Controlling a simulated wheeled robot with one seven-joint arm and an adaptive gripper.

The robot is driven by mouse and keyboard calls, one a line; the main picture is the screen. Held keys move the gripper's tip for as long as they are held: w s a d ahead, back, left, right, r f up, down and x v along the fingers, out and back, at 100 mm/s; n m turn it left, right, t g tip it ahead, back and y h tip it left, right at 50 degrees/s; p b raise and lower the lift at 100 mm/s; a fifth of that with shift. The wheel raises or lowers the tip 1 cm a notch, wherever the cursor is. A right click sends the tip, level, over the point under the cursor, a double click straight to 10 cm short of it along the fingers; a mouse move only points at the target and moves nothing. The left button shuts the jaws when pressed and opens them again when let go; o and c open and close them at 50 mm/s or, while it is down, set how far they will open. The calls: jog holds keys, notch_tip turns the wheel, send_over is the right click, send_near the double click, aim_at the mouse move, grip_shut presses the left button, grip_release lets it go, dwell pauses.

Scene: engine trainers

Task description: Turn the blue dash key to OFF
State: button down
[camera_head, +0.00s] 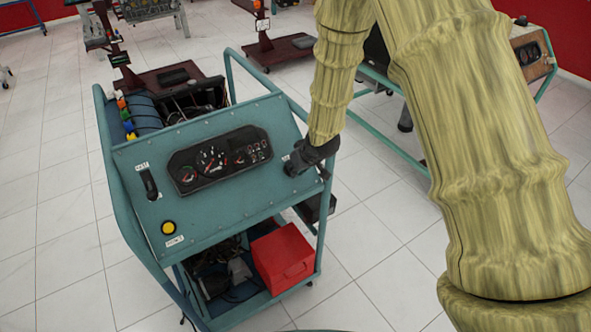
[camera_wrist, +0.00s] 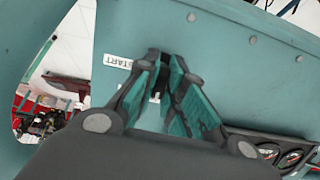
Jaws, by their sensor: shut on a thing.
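My gripper (camera_head: 293,163) is at the upper right part of the teal dash panel (camera_head: 216,212), beside a white label. In the wrist view my gripper (camera_wrist: 166,72) has its dark fingers with teal pads closed together against the panel face, next to the white START label (camera_wrist: 117,62). The fingers are shut on the dash key, which they almost wholly hide. Its blue colour and the way it is turned cannot be made out.
The panel also bears a black gauge cluster (camera_head: 219,160), a black lever switch (camera_head: 149,184) at left and a yellow button (camera_head: 168,228). A red box (camera_head: 283,259) sits on the lower shelf. Teal frame tubes (camera_head: 262,74) rise behind the panel. Tiled floor is open in front.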

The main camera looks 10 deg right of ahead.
dwell(0.4)
jog(key=c, duration=1.5)
grip_release()
jog(key=shift+v, duration=6.05)
jog(key=s+d+f+m+g, duration=0.1)
jog(key=s+f+g, duration=0.1)
jog(key=s+f, duration=0.8)
jog(key=s+d+f+m+g, duration=0.1)
jog(key=s+f, duration=0.7)
jog(key=f, duration=0.4)
jog(key=s+d+f+g, duration=0.1)
jog(key=s+f, duration=0.2)
jog(key=s, duration=0.4)
jog(key=s+d+f+m+g+h, duration=0.1)
jog(key=s+f, duration=0.3)
jog(key=s, duration=0.3)
jog(key=s+d+f+m+g+h, duration=0.1)
jog(key=s+f, duration=0.3)
jog(key=s, duration=0.3)
jog(key=shift+d+b, duration=0.3)
